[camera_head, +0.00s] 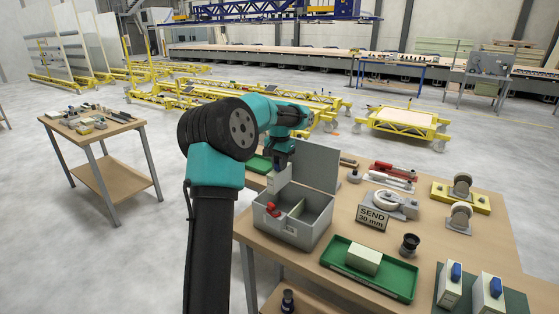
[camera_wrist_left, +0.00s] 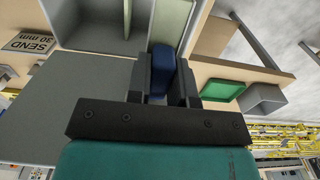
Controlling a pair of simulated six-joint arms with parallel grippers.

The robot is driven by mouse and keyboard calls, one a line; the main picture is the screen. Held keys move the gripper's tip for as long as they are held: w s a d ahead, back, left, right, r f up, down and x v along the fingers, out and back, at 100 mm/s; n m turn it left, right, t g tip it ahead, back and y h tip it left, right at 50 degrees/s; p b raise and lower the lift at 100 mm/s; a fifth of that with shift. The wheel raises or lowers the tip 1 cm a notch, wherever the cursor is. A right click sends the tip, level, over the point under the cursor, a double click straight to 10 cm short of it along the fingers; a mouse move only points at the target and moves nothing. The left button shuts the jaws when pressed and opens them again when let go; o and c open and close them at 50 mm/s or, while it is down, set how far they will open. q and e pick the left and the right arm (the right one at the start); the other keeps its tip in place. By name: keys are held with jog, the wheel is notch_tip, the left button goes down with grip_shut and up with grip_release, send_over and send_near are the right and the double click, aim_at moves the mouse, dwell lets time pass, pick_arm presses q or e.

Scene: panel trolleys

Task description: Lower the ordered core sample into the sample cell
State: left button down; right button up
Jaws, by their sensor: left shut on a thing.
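My left gripper (camera_head: 282,158) is shut on the blue handle (camera_wrist_left: 160,72) of a pale core sample (camera_head: 279,179). The sample hangs below the fingers, over the left part of the grey sample cell (camera_head: 288,236), a box with its lid (camera_head: 316,165) standing open. In the left wrist view my fingers (camera_wrist_left: 160,82) close on the blue handle from both sides, and a pale face (camera_wrist_left: 172,20) shows beyond it. The sample's lower end is hard to make out; I cannot tell whether it is inside the box. My right gripper is not in view.
A sign (camera_head: 373,218) reads "SEND 30 mm". A green tray (camera_head: 398,286) holds a cream block (camera_head: 363,258). Two pale blue-handled pieces (camera_head: 453,282) stand at the right. A red part (camera_head: 272,210) sits at the box's left. A dark cup-like thing (camera_head: 409,245) stands nearby.

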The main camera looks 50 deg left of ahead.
pick_arm(q)
notch_tip(320, 180, down, 14)
jog(key=shift+r, duration=0.25)
dwell(2.1)
jog(key=shift+f, duration=0.65)
dwell(0.5)
jog(key=c, duration=0.9)
grip_release()
jog(key=shift+r, duration=0.1)
notch_tip(320, 180, up, 17)
jog(key=shift+r, duration=0.15)
dwell(0.4)
